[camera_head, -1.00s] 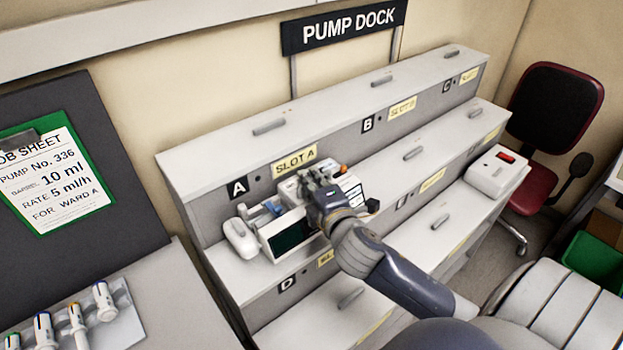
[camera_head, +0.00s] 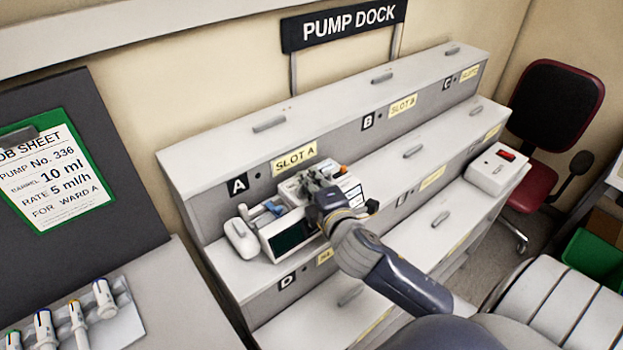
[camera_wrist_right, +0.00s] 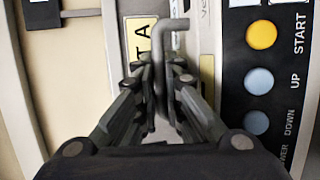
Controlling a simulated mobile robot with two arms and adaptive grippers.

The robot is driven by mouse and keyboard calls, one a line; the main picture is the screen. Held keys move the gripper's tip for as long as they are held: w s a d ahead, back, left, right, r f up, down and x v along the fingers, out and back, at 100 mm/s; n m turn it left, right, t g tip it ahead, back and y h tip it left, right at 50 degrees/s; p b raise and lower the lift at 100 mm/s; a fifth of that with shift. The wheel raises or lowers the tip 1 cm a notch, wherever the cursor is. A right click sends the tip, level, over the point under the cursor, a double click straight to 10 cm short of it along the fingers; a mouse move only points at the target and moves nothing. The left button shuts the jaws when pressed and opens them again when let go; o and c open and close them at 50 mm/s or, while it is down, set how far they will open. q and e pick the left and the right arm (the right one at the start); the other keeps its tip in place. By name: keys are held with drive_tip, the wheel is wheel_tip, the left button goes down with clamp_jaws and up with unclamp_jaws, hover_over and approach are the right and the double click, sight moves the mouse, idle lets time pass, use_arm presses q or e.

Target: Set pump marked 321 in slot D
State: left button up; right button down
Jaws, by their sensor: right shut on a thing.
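A white pump (camera_head: 277,243) with a dark screen stands in the bay under the slot A label (camera_head: 295,158). Its number is not readable here. My right gripper (camera_head: 318,183) is over its top. In the right wrist view the gripper (camera_wrist_right: 165,85) is shut on the grey handle (camera_wrist_right: 158,40) of the pump, beside a panel with START, UP and DOWN buttons (camera_wrist_right: 260,35). The slot D marker (camera_head: 287,282) is on the step face below, and the tread (camera_head: 330,305) in front of it looks bare. My left gripper is out of view.
A job sheet (camera_head: 50,178) naming pump 336 hangs at left. Several syringes (camera_head: 77,320) lie below it. A chair (camera_head: 556,112) stands at right.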

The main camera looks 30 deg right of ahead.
drive_tip(key=shift+f, duration=0.2)
idle(0.6)
drive_tip(key=shift+f+b, duration=0.4)
drive_tip(key=shift+f, duration=0.15)
idle(0.9)
drive_tip(key=c, duration=1.6)
unclamp_jaws()
drive_tip(key=shift+c, duration=0.2)
drive_tip(key=shift+s+f, duration=0.15)
drive_tip(key=shift+f, duration=0.15)
drive_tip(key=shift+r+v, duration=0.15)
drive_tip(key=shift+v, duration=1.7)
drive_tip(key=shift+r+v, duration=0.15)
drive_tip(key=shift+v, duration=1.75)
